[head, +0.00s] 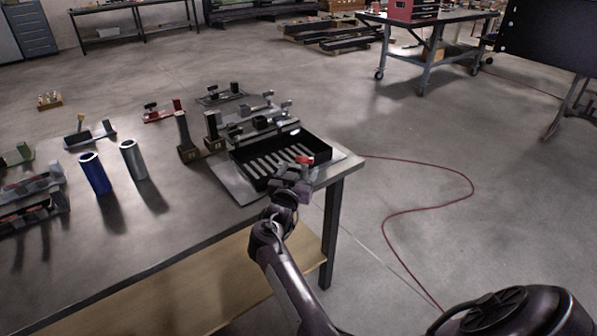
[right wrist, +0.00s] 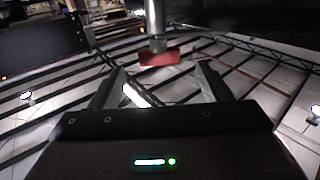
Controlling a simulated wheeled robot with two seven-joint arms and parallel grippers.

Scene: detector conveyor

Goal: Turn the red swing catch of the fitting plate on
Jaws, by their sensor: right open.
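The red swing catch (head: 304,159) shows as a small red piece at the near right of a black slatted tray (head: 318,144), which stands on a grey plate (head: 235,184). In the right wrist view the red catch (right wrist: 158,58) is a flat bar at the end of a metal post (right wrist: 155,22). My right gripper (head: 296,171) is at the tray's near edge, just beside the catch. In the right wrist view its open fingers (right wrist: 160,82) stand apart to either side below the catch, with nothing clearly between them. My left gripper is not in view.
A blue cylinder (head: 95,174) and a grey cylinder (head: 133,160) stand on the table to the left. Dark upright blocks (head: 187,140) and several fixtures stand behind and left of the tray. The table's right edge is close by. A red cable (head: 440,207) lies on the floor.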

